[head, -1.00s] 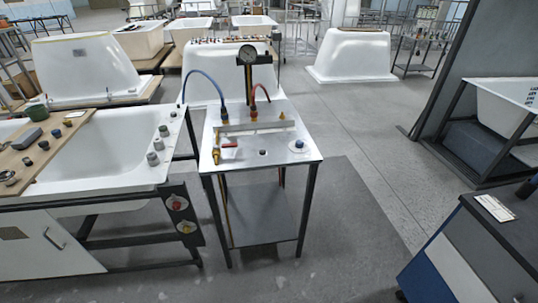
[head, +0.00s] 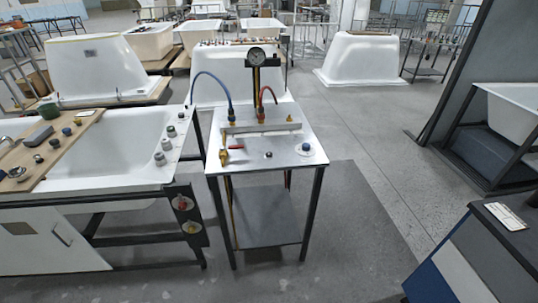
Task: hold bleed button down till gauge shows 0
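The gauge (head: 257,56) is a round dial with a pale face on a dark post at the back of a small metal test stand (head: 265,160). Its needle is too small to read. A blue-topped button (head: 306,147) on a white round base sits at the right of the stand top. A small dark knob (head: 268,155) sits at the front middle. I cannot tell for sure which one is the bleed button. A red-handled brass valve (head: 235,147) is at the left. Neither of my grippers shows in the head view.
A white bathtub (head: 120,150) with a wooden board (head: 50,145) across it stands close left of the stand. A blue and grey cabinet (head: 475,255) is at the lower right. Grey floor (head: 365,210) lies clear right of the stand.

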